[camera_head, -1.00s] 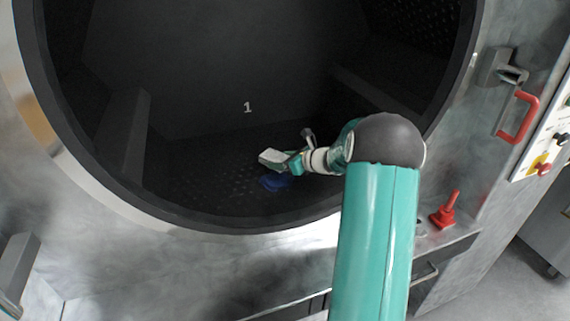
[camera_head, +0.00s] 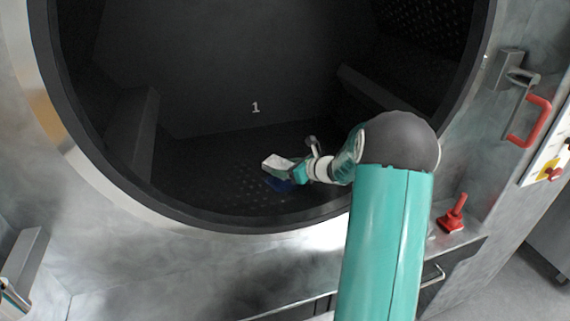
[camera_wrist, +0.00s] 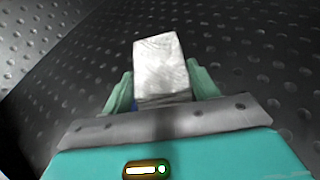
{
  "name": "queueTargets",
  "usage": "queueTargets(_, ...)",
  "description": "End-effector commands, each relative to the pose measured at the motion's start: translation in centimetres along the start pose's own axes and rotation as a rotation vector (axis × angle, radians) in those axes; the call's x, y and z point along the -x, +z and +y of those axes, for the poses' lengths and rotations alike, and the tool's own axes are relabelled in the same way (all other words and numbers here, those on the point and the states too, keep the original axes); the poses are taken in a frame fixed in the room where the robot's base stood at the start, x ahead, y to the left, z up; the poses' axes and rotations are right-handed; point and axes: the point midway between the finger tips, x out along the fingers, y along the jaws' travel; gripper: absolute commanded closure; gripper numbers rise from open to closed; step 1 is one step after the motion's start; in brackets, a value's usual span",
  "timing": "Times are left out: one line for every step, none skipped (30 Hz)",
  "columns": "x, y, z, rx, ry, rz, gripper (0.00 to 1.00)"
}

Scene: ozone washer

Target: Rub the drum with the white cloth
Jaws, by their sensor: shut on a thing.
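The drum (camera_head: 215,185) is a large dark round chamber with a perforated inner wall, and a white number 1 shows on its back. My gripper (camera_head: 285,170) is inside it, low and near the front, shut on the white cloth (camera_head: 274,162). In the wrist view the cloth (camera_wrist: 162,65) looks like a pale folded block between my two green fingers (camera_wrist: 160,92). The dimpled drum surface (camera_wrist: 250,40) lies behind and around it. I cannot tell whether the cloth touches the drum. A blue patch (camera_head: 278,184) shows just below the cloth, partly hidden.
The metal rim (camera_head: 150,205) circles the opening. Raised ribs stand inside the drum at left (camera_head: 145,135) and right (camera_head: 375,92). A red handle (camera_head: 530,120) and a red switch (camera_head: 453,213) are outside at right. The drum's middle is open room.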

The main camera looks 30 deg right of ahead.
Motion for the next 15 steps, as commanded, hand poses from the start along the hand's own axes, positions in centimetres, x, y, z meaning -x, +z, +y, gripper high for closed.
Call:
queueTargets(0.3, -0.2, 0.2, -0.001, 0.000, 0.000, 0.63)
queueTargets(0.5, -0.2, 0.3, -0.002, 0.000, 0.000, 0.63)
queueTargets(0.6, -0.3, 0.5, -0.002, 0.000, -0.001, 0.63)
queueTargets(0.7, -0.3, 0.5, -0.002, 0.000, -0.001, 0.63)
queueTargets(0.7, -0.3, 0.6, -0.001, 0.000, -0.001, 0.63)
queueTargets(0.8, -0.4, 0.6, -0.001, 0.000, -0.001, 0.63)
queueTargets(0.8, -0.4, 0.6, -0.001, 0.000, -0.001, 0.63)
queueTargets(0.9, -0.4, 0.7, -0.001, 0.000, -0.001, 0.63)
queueTargets(1.0, -0.5, 0.8, -0.001, 0.000, -0.001, 0.63)
queueTargets(1.1, -0.6, 0.9, -0.001, 0.000, -0.001, 0.63)
queueTargets(1.3, -0.6, 1.0, -0.001, 0.000, -0.001, 0.63)
queueTargets(1.5, -0.8, 1.1, -0.001, -0.001, 0.000, 0.63)
queueTargets(1.7, -0.9, 1.3, -0.002, 0.000, 0.000, 0.63)
queueTargets(1.9, -1.0, 1.4, -0.002, 0.000, 0.000, 0.63)
queueTargets(2.1, -1.1, 1.6, -0.002, -0.001, 0.000, 0.63)
